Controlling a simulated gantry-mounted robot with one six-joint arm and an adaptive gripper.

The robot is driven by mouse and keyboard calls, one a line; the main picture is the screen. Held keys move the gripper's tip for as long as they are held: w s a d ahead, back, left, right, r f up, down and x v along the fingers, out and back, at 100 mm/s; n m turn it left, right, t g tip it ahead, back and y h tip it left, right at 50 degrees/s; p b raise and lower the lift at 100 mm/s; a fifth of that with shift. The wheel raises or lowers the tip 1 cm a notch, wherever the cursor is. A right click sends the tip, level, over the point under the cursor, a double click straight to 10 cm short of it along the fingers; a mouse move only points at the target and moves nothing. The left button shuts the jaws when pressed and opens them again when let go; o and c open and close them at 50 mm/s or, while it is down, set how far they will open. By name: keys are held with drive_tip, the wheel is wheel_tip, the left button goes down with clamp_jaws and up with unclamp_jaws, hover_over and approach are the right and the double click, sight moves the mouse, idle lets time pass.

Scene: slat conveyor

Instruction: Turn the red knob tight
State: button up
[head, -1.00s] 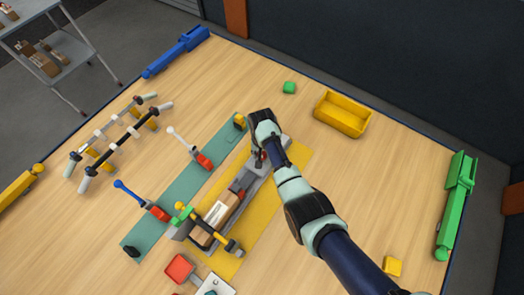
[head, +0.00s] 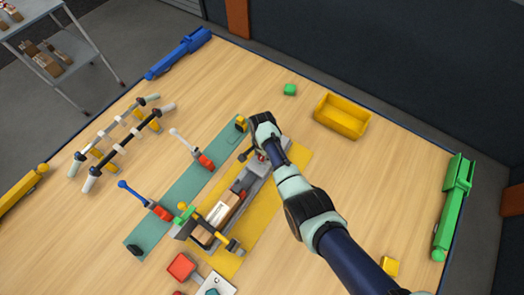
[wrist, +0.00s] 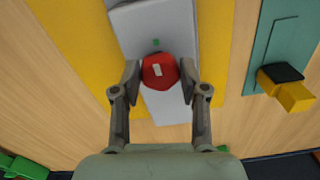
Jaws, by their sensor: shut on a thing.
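The red knob (wrist: 159,74) sits at the end of a grey fixture (wrist: 155,22) in the wrist view. It has a white mark on top, and a small green mark (wrist: 156,43) shows on the grey surface just above it. The white mark is slightly tilted and points roughly towards the green one. My gripper (wrist: 159,80) is shut on the knob, one finger on each side. In the head view my gripper (head: 258,155) is over the far end of the fixture (head: 257,183), and the knob is mostly hidden by it.
The table right of my arm is mostly clear.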

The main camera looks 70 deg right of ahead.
idle(0.3)
drive_tip(key=o, duration=1.1)
drive_tip(key=shift+o, duration=0.2)
wheel_tip(320, 180, up, 12)
